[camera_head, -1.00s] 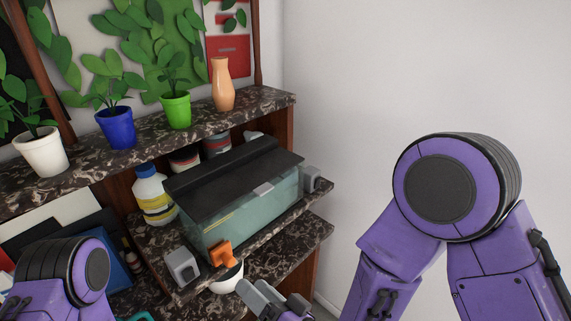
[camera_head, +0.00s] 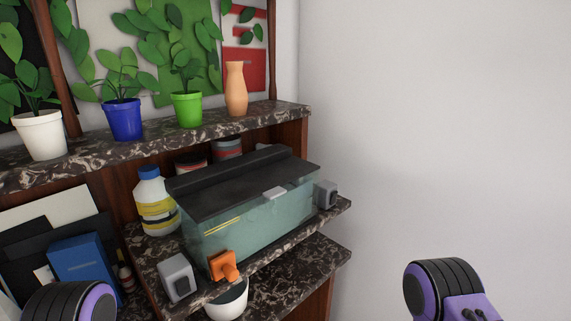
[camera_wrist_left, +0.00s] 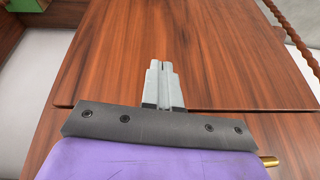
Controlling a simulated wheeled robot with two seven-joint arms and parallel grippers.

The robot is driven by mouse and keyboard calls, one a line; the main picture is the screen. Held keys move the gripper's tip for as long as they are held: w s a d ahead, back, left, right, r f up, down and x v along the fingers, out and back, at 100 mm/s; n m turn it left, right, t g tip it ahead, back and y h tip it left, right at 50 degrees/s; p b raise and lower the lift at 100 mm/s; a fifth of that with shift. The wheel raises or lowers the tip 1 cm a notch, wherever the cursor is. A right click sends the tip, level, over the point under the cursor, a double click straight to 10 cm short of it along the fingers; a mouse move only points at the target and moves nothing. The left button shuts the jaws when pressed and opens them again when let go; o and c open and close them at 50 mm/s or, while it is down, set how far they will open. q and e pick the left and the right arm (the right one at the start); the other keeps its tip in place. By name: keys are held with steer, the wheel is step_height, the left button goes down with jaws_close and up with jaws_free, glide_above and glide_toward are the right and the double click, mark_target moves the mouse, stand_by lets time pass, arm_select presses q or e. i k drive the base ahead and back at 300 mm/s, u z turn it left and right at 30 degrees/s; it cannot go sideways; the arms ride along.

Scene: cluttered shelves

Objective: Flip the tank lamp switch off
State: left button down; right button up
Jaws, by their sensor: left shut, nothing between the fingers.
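The glass tank (camera_head: 215,238) with a black lid (camera_head: 240,180) stands on a marble-patterned shelf in the head view. A small light grey block (camera_head: 274,193) sits at the lid's front edge. A grey box with a dark knob (camera_head: 178,277) is at the tank's front left, and a similar grey box (camera_head: 326,194) is at its right end. An orange fitting (camera_head: 224,266) is on the tank's front. I cannot tell which is the lamp switch. My left gripper (camera_wrist_left: 163,66) is shut and empty before brown wood in the left wrist view. My right gripper is out of view.
A white bottle (camera_head: 155,203) stands left of the tank, and a white bowl (camera_head: 228,300) sits below it. Potted plants and an orange vase (camera_head: 236,90) line the upper shelf. A blue box (camera_head: 84,264) is at left. Open space lies before the white wall at right.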

mark_target(333, 201)
steer(key=k, duration=1)
steer(key=z, duration=1.4)
steer(key=i, duration=1.2)
steer(key=u, duration=2)
